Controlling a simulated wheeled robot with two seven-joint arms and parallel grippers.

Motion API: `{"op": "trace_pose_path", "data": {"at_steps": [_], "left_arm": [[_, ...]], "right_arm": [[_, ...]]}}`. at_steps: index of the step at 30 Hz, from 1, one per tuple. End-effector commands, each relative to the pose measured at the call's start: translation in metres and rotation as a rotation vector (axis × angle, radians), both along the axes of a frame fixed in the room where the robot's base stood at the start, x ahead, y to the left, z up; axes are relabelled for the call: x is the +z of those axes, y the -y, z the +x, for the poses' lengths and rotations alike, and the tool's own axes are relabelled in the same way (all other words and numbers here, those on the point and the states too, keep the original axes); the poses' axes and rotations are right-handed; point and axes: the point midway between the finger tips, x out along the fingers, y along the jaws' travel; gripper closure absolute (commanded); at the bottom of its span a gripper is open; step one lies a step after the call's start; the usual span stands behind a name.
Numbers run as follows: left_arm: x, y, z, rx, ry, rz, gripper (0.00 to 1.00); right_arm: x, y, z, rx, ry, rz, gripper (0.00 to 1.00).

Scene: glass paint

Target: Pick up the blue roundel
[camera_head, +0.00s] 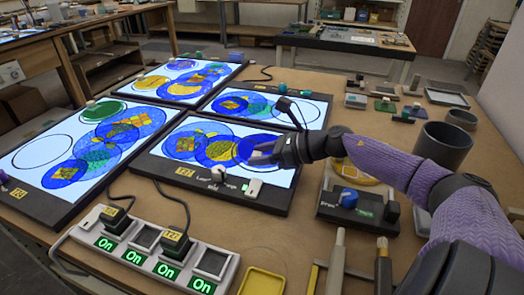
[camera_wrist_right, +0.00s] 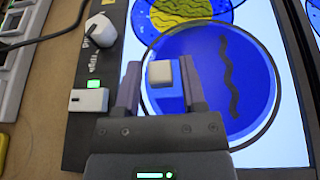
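A blue roundel (camera_head: 243,148) lies at the right of the near middle light panel (camera_head: 175,172). It is a round blue glass disc with a dark wavy line, and it fills much of the right wrist view (camera_wrist_right: 258,85). A pale, square-topped knob (camera_wrist_right: 160,73) stands on its left part. My right gripper (camera_head: 265,152) is over the roundel, and in the wrist view its fingers (camera_wrist_right: 161,85) stand either side of the knob with gaps. It is open and holds nothing. My arm and fingers cover part of the disc in the head view. My left gripper is not in view.
Several lit panels with patterned discs fill the table's left and middle. A power strip (camera_head: 150,250) with "On" lights lies in front. A dark cup (camera_head: 442,146), small blocks and a brush (camera_head: 383,262) stand to the right. A yellow tray (camera_head: 262,283) is at the front.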

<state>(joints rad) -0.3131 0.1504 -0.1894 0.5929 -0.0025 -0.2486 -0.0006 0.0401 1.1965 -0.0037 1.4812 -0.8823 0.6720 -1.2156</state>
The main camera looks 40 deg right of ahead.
Motion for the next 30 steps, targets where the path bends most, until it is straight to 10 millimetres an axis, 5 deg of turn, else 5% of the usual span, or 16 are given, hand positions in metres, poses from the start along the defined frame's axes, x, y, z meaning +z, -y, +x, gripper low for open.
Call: {"op": "trace_pose_path", "data": {"at_steps": [1, 7, 18, 30], "left_arm": [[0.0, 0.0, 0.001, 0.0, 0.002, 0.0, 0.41], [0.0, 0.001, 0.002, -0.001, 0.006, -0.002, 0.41], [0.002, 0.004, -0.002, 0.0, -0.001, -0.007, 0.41], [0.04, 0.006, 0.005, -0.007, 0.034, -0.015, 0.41]], "right_arm": [[0.0, 0.0, 0.0, 0.0, 0.0, 0.0, 0.6], [0.0, 0.0, 0.0, 0.0, 0.0, 0.0, 1.0], [0.003, 0.0, 0.0, 0.0, 0.0, -0.001, 1.0], [0.095, 0.0, 0.0, 0.001, 0.003, -0.001, 1.0]]}}
